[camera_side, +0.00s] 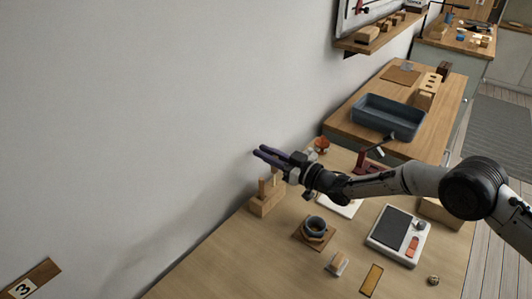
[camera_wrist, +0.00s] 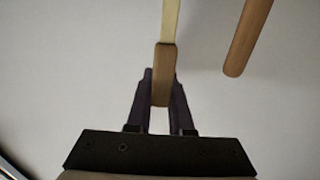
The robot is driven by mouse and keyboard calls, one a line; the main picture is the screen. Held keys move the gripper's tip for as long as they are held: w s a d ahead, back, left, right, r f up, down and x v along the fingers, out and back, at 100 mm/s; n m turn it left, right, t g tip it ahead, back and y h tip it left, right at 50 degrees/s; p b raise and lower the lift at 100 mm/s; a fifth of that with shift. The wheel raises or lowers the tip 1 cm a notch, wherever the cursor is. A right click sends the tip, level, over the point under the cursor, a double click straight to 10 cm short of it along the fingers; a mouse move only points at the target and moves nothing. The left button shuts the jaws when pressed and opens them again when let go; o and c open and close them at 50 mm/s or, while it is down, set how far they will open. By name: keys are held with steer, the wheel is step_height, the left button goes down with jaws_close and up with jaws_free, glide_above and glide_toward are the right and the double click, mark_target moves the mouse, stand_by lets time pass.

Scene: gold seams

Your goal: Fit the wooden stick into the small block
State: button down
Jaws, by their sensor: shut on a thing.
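My gripper (camera_side: 258,150), with dark purple fingers, is above the small wooden block (camera_side: 266,206) near the wall in the side view. In the wrist view my gripper (camera_wrist: 163,88) is shut on a wooden stick (camera_wrist: 164,70), which has a brown near face and a paler length running up out of the picture. Short wooden uprights (camera_side: 263,187) show over the block in the side view, below my fingers. I cannot tell which of them is the held stick, or whether its lower end touches the block. A second wooden piece (camera_wrist: 247,40) stands apart to the right in the wrist view.
A dark ring-shaped cup (camera_side: 315,225) on a wooden square sits in front of the block. A grey device (camera_side: 399,235), a yellow plate (camera_side: 371,280) and a small block (camera_side: 337,264) lie nearer. A blue-grey tray (camera_side: 388,116) is farther back. The wall is close behind my gripper.

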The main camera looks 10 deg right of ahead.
steer(key=shift+f, duration=1)
stand_by(0.8)
steer(key=c, duration=0.7)
jaws_free()
steer(key=shift+c, duration=0.2)
steer(key=shift+v, duration=2.45)
steer(key=v, duration=1.4)
steer(key=shift+w, duration=0.1)
